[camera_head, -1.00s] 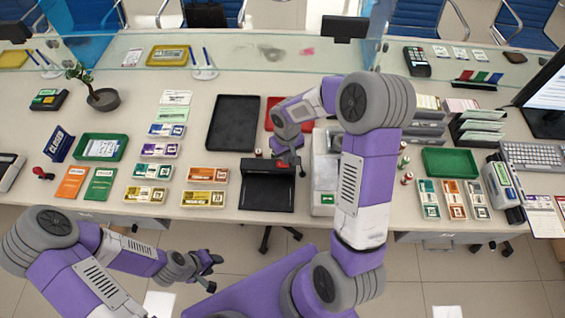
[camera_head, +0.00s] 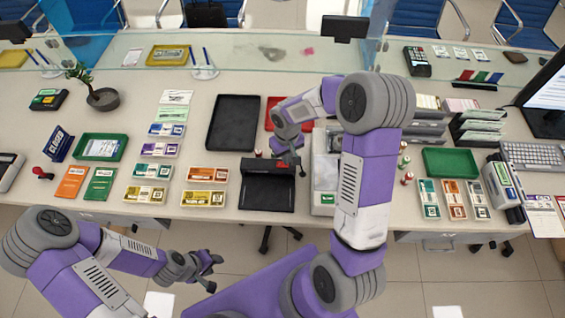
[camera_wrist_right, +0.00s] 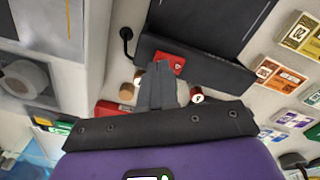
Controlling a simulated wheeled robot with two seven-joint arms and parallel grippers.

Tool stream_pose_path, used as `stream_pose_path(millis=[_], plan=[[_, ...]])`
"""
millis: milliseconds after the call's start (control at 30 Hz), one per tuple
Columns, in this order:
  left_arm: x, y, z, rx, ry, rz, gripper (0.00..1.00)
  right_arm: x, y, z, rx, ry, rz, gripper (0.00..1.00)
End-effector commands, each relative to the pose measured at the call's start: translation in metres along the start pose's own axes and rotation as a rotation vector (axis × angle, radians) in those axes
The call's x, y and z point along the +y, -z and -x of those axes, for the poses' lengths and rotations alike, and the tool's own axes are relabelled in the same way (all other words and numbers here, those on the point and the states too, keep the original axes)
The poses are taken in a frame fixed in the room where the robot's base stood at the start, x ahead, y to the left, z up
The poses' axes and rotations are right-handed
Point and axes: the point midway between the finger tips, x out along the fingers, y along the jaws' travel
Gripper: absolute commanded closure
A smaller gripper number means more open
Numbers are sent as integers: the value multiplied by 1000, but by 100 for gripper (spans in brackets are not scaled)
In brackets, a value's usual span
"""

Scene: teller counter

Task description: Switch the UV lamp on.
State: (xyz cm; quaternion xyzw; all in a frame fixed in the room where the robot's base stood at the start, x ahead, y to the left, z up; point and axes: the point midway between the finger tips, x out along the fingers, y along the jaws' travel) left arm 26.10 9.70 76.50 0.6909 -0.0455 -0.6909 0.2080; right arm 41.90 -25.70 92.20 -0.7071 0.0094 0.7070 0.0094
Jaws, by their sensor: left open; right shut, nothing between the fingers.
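The UV lamp is a black unit (camera_head: 266,190) with a hood along its back and a dark flat bed, on the counter. A red switch (camera_wrist_right: 170,62) shows on its hood in the right wrist view. My right gripper (camera_wrist_right: 158,72) is shut and empty, with its fingertips close to the red switch; I cannot tell whether they touch it. In the head view the right gripper (camera_head: 292,163) is over the right end of the hood. My left gripper (camera_head: 213,270) is open and empty, in front of the counter's edge.
A black tray (camera_head: 234,122) and a red tray (camera_head: 273,108) lie behind the lamp. A grey-white machine (camera_head: 325,170) stands to its right, partly hidden by my right arm. Banknote bundles (camera_head: 204,198) lie to its left. Small stamps stand close by my right gripper.

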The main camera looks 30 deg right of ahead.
Motion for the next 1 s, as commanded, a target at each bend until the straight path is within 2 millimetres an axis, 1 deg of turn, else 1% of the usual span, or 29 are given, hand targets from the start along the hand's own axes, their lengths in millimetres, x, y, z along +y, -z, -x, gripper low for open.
stream_pose_path(millis=[1000], plan=[[-5, 1, -13, 0, 0, 0, 57, 0, 0, -16, 0, 0, 0, 100]])
